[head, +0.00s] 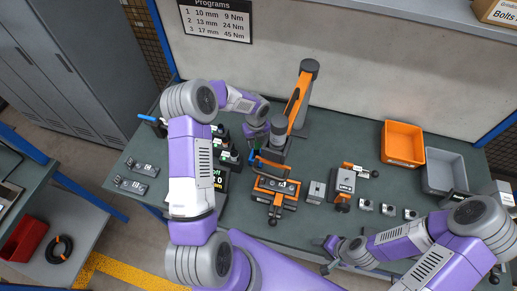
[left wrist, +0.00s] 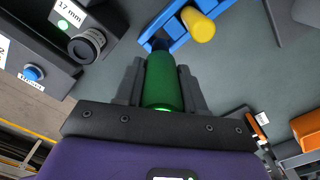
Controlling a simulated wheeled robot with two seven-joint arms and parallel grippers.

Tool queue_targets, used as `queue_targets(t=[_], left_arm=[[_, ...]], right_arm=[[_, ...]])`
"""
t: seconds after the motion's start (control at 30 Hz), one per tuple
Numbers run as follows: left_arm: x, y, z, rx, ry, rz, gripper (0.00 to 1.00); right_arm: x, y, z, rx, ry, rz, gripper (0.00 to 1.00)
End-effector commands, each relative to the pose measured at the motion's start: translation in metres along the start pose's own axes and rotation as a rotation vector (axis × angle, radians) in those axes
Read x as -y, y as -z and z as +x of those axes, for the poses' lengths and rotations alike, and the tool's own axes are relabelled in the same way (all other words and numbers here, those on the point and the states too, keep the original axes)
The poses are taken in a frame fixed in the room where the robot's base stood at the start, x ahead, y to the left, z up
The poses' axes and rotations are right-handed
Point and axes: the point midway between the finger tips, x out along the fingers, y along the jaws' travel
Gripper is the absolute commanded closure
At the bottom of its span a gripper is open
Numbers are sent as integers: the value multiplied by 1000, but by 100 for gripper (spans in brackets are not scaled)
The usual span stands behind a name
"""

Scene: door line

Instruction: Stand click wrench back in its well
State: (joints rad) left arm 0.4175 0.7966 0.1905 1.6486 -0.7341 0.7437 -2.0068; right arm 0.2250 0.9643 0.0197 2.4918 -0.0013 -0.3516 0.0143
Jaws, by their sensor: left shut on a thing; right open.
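My left gripper (left wrist: 162,88) is shut on a green cylindrical handle (left wrist: 164,82), which I take to be the click wrench. The handle's far end points toward a blue holder (left wrist: 180,28); whether they touch I cannot tell. In the head view my left gripper (head: 256,142) is at mid-table, largely hidden by my own arm. A black station (left wrist: 58,35) labelled "17 mm", with a lit green lamp and black knob, stands left of the handle. No empty well can be made out. My right gripper (head: 332,256) is open and empty at the table's front edge.
A yellow cylinder (left wrist: 199,25) stands at the blue holder. An orange jointed arm (head: 297,103) rises behind an orange fixture (head: 275,190). Orange (head: 402,143) and grey (head: 445,171) bins stand right. A blue-handled tool (head: 148,118) is far left. Small metal blocks lie front right.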

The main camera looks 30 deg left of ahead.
Motion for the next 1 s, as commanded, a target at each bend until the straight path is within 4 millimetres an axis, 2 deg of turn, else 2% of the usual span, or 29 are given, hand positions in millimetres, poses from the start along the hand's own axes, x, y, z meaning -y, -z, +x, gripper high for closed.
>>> queue_targets(t=[0.5,0.87,0.9,1.0], left_arm=[[0,0,56,2,1,0,92],[1,-1,61,3,2,0,92],[0,0,62,1,1,1,58],[0,0,61,1,1,1,43]], right_arm=[[1,0,-3,-2,0,0,39],[-1,1,2,-1,0,0,39],[0,1,2,-1,0,0,39],[0,1,1,-1,0,0,39]])
